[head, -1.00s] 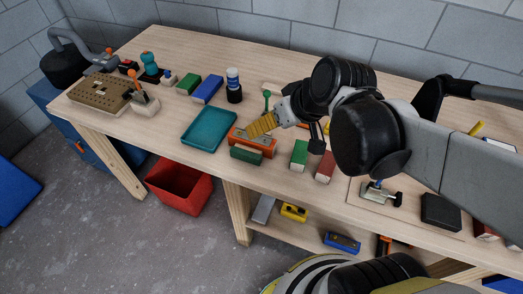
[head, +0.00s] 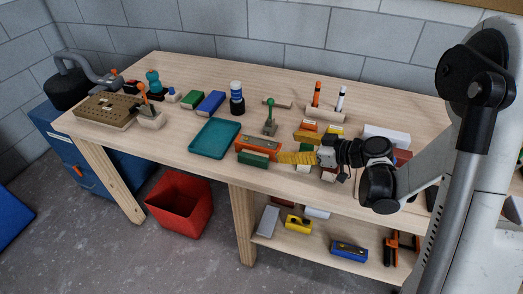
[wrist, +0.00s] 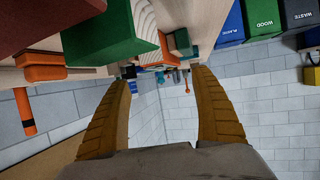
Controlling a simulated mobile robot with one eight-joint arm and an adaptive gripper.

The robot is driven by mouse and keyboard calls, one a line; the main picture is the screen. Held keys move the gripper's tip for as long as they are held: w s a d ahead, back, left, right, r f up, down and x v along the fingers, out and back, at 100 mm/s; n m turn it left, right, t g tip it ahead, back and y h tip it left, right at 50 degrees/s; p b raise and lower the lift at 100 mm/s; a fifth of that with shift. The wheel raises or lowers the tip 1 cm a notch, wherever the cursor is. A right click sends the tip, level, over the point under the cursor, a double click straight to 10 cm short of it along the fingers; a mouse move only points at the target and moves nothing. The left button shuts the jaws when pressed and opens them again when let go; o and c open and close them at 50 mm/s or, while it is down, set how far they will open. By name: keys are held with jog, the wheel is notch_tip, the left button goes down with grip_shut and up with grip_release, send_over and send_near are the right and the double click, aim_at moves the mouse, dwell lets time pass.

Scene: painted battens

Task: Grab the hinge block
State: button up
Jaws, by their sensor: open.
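An orange block with dark fittings (head: 258,148), which looks like the hinge block, lies on the bench right of the teal tray. A long green block (head: 252,159) lies along its front. My gripper (head: 284,157) is low over the bench at the orange block's right end, yellow fingers pointing left toward it. In the wrist view, my gripper (wrist: 163,78) is open with nothing between its fingers. The orange block (wrist: 157,56) shows ahead, beyond the fingertips, partly hidden by a nearer green block with a bare wood end (wrist: 110,32). Whether the fingers touch anything cannot be told.
The teal tray (head: 214,139) is left of the orange block. A green-knobbed post (head: 269,122) stands behind it. A pen holder (head: 323,118) and orange and yellow blocks (head: 306,136) are behind my gripper. A red bin (head: 180,203) stands on the floor.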

aim_at(273, 145)
jog(key=b+x, duration=0.3)
jog(key=x, duration=0.4)
jog(key=shift+w+a+f, duration=0.15)
jog(key=shift+f, duration=0.15)
jog(key=shift+r, duration=0.1)
jog(key=c, duration=1.6)
